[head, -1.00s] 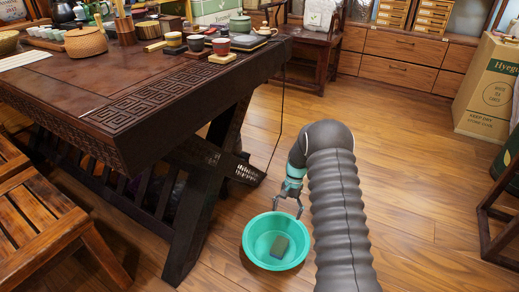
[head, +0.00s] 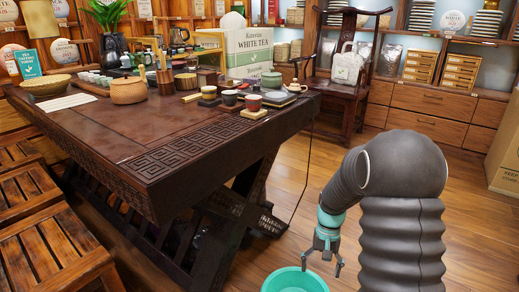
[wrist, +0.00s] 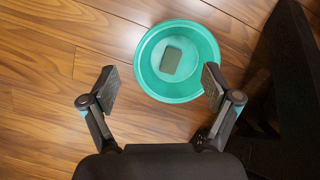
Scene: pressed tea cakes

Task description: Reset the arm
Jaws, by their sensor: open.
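My gripper (head: 322,262) hangs beside the tea table, over the floor, with its fingers pointing down. In the wrist view my gripper (wrist: 155,92) is open, its two fingers wide apart with nothing between the pads. A teal basin (head: 296,282) is at the bottom edge of the head view, mostly cut off. The wrist view shows the whole basin (wrist: 148,75) on the wooden floor, beyond the fingertips. A small grey-green block (wrist: 171,60) lies inside the basin, apart from the gripper.
Wooden stools (head: 50,240) are at lower left. A chair (head: 345,85) and drawers (head: 430,98) stand behind. Open floor (head: 330,160) lies between.

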